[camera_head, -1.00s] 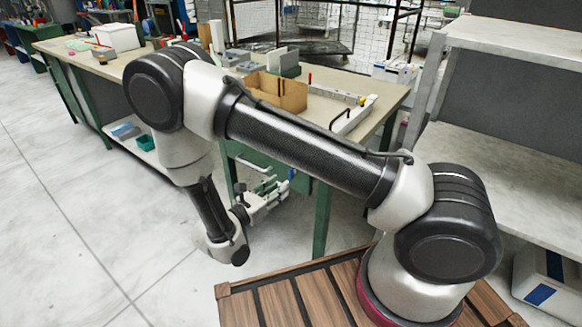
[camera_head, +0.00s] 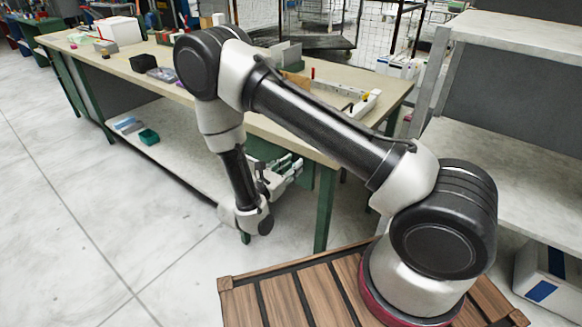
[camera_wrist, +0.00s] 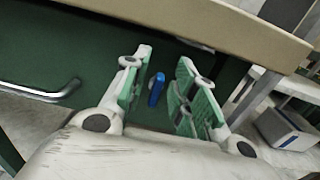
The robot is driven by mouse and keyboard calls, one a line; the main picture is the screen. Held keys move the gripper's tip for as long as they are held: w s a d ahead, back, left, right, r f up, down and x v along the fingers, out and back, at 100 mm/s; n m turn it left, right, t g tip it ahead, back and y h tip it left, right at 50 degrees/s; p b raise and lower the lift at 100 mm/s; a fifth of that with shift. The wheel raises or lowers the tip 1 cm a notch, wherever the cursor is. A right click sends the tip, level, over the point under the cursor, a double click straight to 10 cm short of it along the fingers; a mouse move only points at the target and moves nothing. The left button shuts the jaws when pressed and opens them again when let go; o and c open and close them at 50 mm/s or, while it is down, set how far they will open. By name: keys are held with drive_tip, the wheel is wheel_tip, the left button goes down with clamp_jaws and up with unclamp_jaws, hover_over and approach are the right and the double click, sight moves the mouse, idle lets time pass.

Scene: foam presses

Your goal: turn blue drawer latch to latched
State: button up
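The blue drawer latch (camera_wrist: 157,89) shows in the wrist view as a small upright, slightly tilted blue handle on the green drawer front (camera_wrist: 85,62) under the tabletop edge. My gripper (camera_wrist: 158,88) is open, its two green-padded fingers on either side of the latch in the picture. Whether the fingers touch it cannot be told; a gap shows on both sides. In the head view my gripper (camera_head: 288,170) points at the workbench front, and the latch is hidden there.
A metal drawer handle (camera_wrist: 40,91) lies left of the latch. The workbench (camera_head: 130,66) carries boxes and tools, and its edge overhangs the drawer. Grey shelving (camera_head: 500,150) stands to the right. Open floor (camera_head: 70,230) lies to the left.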

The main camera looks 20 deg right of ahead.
clamp_jaws()
drive_tip(key=shift+n, duration=0.4)
drive_tip(key=n, duration=0.3)
drive_tip(key=shift+w+a+n, duration=0.2)
drive_tip(key=shift+w+n, duration=0.05)
drive_tip(key=shift+n, duration=0.15)
drive_tip(key=n, duration=0.3)
drive_tip(key=shift+w+a+f+n, duration=0.15)
drive_tip(key=shift+w+f+n, duration=0.05)
drive_tip(key=shift+n, duration=0.1)
drive_tip(key=n, duration=0.4)
drive_tip(key=shift+w+a+f+n, duration=0.15)
drive_tip(key=shift+f+n, duration=0.15)
drive_tip(key=n, duration=0.5)
drive_tip(key=shift+w+f, duration=0.1)
drive_tip(key=shift+f, duration=0.25)
